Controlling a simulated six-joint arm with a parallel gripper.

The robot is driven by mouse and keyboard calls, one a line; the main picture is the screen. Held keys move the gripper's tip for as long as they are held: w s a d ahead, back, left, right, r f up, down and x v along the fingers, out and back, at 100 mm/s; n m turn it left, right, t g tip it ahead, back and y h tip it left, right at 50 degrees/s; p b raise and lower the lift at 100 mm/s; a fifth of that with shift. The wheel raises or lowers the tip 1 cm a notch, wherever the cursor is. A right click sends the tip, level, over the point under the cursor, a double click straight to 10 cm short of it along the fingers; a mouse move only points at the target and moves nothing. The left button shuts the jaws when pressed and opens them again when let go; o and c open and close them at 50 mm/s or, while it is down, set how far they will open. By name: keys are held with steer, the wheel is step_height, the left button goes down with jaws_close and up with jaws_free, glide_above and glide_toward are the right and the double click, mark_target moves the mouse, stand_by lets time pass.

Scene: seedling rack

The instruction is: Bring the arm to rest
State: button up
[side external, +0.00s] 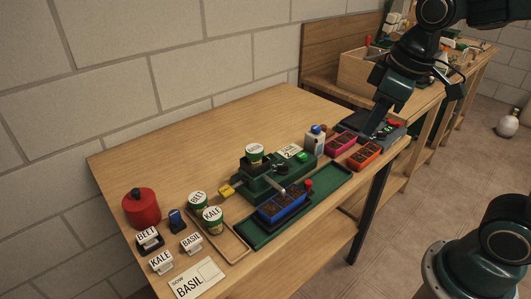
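My gripper (376,124) hangs from my dark green arm at the upper right, pointing down and left. Its tips are above or near the table's right end, by the pink soil tray (341,144) and the orange soil tray (365,157). I cannot tell whether the fingers are open or shut, and I see nothing clearly held. I cannot tell from this one view whether the tips touch anything.
A green device (262,185) stands mid-table with a labelled cup (254,152) on top. A blue soil tray (282,204) sits before it. A white bottle (315,139) stands near the gripper. BEET and KALE cups, labelled blocks, a red pot (141,208) and a "SOW BASIL" card (196,279) lie left.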

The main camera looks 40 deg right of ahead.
steer(key=s+m+t, duration=0.2)
steer(key=s+m, duration=0.1)
steer(key=s, duration=0.6)
steer(key=shift+s+d+m, duration=0.15)
steer(key=shift+d+m, duration=0.1)
steer(key=shift+m, duration=0.15)
steer(key=shift+r, duration=0.1)
stand_by(0.4)
